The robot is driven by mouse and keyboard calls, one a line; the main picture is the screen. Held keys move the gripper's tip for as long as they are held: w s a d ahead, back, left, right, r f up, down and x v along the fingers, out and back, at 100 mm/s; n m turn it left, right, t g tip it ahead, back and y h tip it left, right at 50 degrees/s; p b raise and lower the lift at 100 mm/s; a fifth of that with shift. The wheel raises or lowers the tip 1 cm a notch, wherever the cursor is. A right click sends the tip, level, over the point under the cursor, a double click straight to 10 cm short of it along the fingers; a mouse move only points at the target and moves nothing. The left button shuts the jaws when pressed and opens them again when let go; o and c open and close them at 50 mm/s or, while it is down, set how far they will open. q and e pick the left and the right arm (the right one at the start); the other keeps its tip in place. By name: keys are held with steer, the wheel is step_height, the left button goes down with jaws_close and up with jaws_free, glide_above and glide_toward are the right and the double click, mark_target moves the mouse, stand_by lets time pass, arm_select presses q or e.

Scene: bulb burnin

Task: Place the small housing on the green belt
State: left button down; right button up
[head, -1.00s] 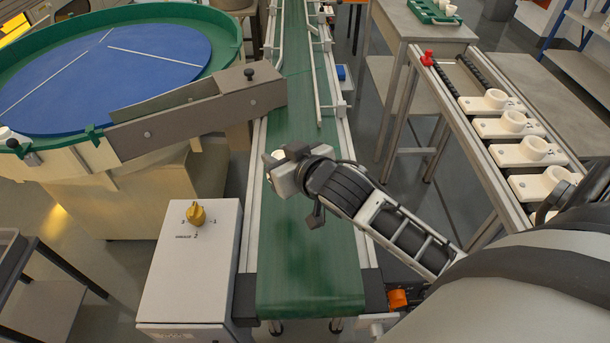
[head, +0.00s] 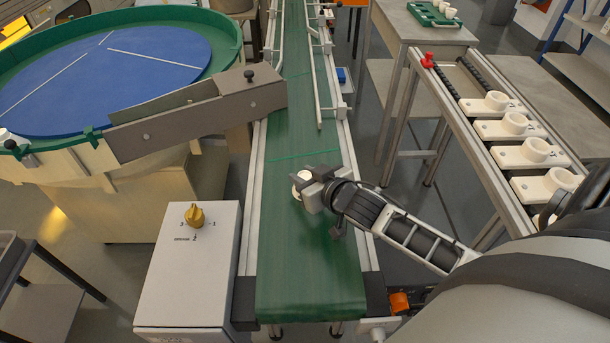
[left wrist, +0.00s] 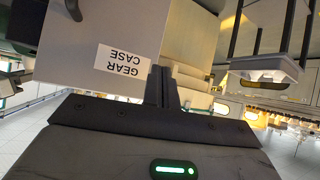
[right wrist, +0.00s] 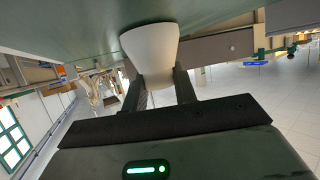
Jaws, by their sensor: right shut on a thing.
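My left gripper is outside the head view. In the left wrist view its fingers (left wrist: 162,88) are together with nothing visible between them.
A grey chute (head: 195,115) reaches from the blue-topped round feeder (head: 110,70) to the belt's left edge. Guide rails (head: 315,75) stand farther along the belt. A control box (head: 190,265) is at left. A rack (head: 480,185) of white fixtures is at right. The near belt is clear.

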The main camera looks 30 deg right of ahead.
steer(key=o, duration=0.5)
steer(key=shift+f, duration=0.15)
arm_select(q)
steer(key=shift+s+f, duration=0.25)
arm_select(e)
steer(key=o, duration=0.4)
steer(key=shift+o, duration=0.2)
steer(key=shift+r, duration=0.25)
arm_select(q)
steer(key=shift+w+r+p, duration=0.15)
steer(key=shift+r+p, duration=0.1)
steer(key=shift+p, duration=0.15)
arm_select(e)
steer(key=v, duration=1.2)
steer(key=shift+d+f, duration=0.1)
